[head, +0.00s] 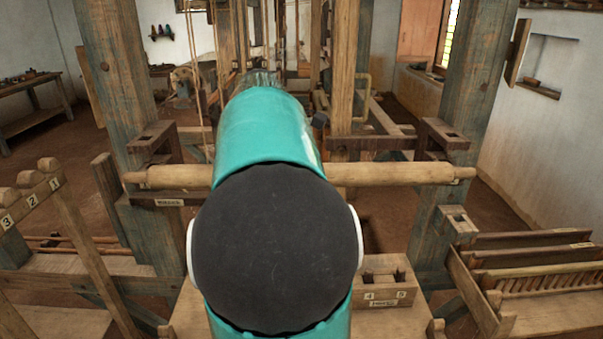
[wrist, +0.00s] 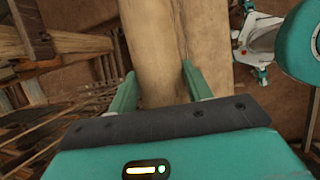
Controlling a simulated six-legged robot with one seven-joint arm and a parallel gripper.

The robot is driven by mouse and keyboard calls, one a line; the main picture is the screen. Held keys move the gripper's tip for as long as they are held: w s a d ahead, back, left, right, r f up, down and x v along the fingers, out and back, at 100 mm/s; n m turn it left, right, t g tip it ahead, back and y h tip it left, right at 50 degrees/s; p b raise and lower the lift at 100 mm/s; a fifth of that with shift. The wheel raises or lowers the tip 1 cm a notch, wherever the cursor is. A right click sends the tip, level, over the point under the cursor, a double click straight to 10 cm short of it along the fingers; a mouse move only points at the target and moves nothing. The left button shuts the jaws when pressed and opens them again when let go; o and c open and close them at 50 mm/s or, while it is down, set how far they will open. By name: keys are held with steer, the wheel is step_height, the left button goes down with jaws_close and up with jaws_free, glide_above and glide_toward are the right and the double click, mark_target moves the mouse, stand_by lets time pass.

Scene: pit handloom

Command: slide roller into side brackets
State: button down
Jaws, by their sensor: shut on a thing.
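The roller (head: 390,174) is a long pale wooden cylinder lying level across the head view, its middle hidden behind my arm. Its ends overlap the left side bracket (head: 152,140) and the right side bracket (head: 447,136) in the picture, just below their notched tops, in front of the two posts. I cannot tell whether either end sits in its bracket. In the wrist view, my gripper (wrist: 160,88) has its two teal fingers on either side of the roller (wrist: 148,45) and is shut on it. My gripper is hidden in the head view.
Two weathered posts (head: 120,85) and (head: 470,85) flank the roller. A numbered peg rack (head: 35,195) stands at left. A small labelled block (head: 385,290) sits on the front bench, and slatted wooden trays (head: 535,270) lie at right. Loom timbers (head: 345,75) fill the middle behind.

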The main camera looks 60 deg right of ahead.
steer(key=w+d, duration=0.7)
steer(key=d, duration=0.7)
steer(key=shift+w+f, duration=0.15)
steer(key=shift+f, duration=0.2)
stand_by(1.4)
stand_by(0.4)
steer(key=c, duration=0.6)
jaws_free()
steer(key=shift+c, duration=0.2)
steer(key=shift+o, duration=0.4)
steer(key=shift+f, duration=0.2)
steer(key=v, duration=1.4)
